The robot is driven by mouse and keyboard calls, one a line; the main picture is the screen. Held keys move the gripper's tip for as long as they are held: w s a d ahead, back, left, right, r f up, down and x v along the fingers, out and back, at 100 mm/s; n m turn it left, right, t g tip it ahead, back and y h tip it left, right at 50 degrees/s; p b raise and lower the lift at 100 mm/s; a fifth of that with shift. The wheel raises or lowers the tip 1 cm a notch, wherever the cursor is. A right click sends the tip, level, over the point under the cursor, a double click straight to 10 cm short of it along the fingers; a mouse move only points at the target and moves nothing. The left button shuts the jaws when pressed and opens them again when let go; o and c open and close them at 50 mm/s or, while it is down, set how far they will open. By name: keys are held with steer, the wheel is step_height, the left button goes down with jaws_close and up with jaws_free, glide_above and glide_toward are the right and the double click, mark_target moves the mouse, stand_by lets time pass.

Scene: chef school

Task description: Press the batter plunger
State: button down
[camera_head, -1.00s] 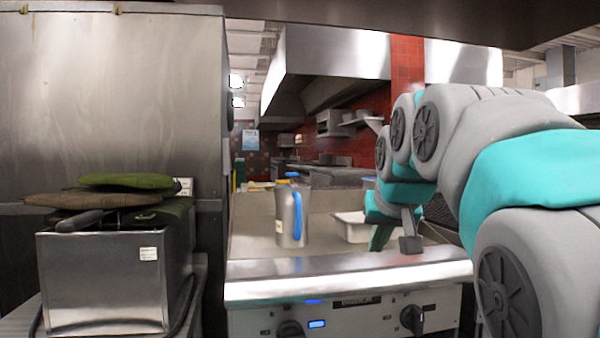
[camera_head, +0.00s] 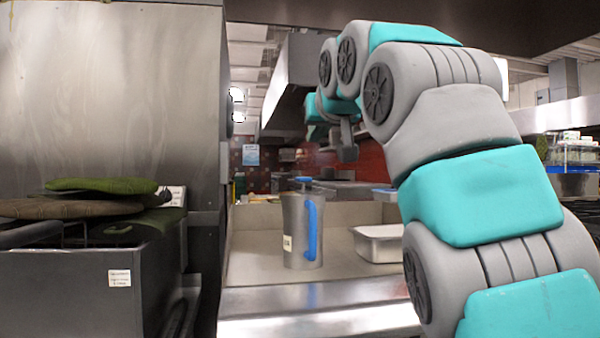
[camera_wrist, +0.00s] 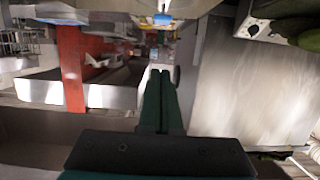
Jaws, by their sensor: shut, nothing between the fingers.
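The batter dispenser (camera_head: 290,240) is an upright metal jug with a blue side handle (camera_head: 312,232). Its blue plunger knob (camera_head: 303,180) shows at the top. It stands on the steel counter in the head view. My gripper is raised above and slightly right of the dispenser, apart from it; in the head view its fingers are hard to make out. In the wrist view my gripper (camera_wrist: 160,82) shows two dark green fingers together with nothing between them. A small blue thing at the top of the wrist view may be the dispenser, but I cannot tell.
A metal pan (camera_head: 378,244) sits right of the dispenser on the counter (camera_head: 335,268). A steel box (camera_head: 75,285) with green and brown pads (camera_head: 100,185) on top stands at the left, below a large steel panel (camera_head: 110,90). An overhead hood (camera_head: 300,80) hangs behind.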

steer(key=shift+w+a, duration=0.1)
stand_by(0.3)
steer(key=p, duration=0.3)
glide_above(303, 179)
steer(key=shift+d+f, duration=0.25)
steer(key=shift+f, duration=0.9)
step_height(303, 179, down, 2)
steer(key=shift+w+f+b, duration=0.15)
steer(key=shift+f+b, duration=0.05)
steer(key=shift+b, duration=1)
steer(key=shift+f+b, duration=0.75)
steer(key=shift+f, duration=0.15)
steer(key=shift+f, duration=0.1)
